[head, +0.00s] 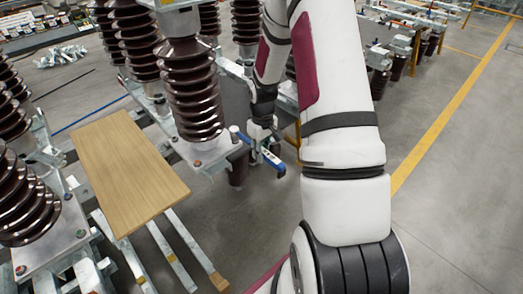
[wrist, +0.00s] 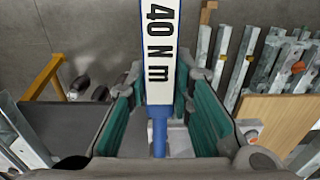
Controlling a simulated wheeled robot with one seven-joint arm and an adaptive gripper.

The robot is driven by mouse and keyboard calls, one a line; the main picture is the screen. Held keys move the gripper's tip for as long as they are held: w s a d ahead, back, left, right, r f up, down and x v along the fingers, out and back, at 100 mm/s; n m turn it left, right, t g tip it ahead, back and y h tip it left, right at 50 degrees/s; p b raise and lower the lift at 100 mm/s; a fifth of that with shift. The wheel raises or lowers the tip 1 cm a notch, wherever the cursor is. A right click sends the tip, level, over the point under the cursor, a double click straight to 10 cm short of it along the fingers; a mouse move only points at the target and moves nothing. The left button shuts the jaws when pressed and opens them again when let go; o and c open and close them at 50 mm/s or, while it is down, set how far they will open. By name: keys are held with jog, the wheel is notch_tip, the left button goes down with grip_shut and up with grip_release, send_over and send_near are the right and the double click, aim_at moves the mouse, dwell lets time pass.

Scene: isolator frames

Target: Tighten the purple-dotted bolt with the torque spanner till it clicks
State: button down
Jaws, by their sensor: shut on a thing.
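The torque spanner (head: 258,148) is blue and white. In the head view it slants down to the right beside the flange under the middle insulator, its upper-left end close to the flange's right corner. My gripper (head: 266,138) is shut on it. In the wrist view the spanner (wrist: 160,55), marked "40 N m", runs between the green finger pads of my gripper (wrist: 158,125). A red-dotted bolt (head: 197,163) shows on the flange's near corner. I cannot make out the purple-dotted bolt; whether the spanner sits on a bolt is not clear.
A wooden board (head: 130,165) lies across metal rails at left, and also shows in the wrist view (wrist: 275,122). Brown ribbed insulators (head: 190,90) crowd the left and back. The grey floor (head: 450,220) at right is clear, with a yellow line (head: 440,120).

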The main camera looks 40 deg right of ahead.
jog(key=shift+f, duration=0.7)
dwell(0.4)
jog(key=w+a+m+b, duration=0.4)
jog(key=w+a+m, duration=0.3)
jog(key=a+m, duration=0.5)
jog(key=shift+a, duration=0.6)
dwell(0.4)
jog(key=shift+w, duration=0.1)
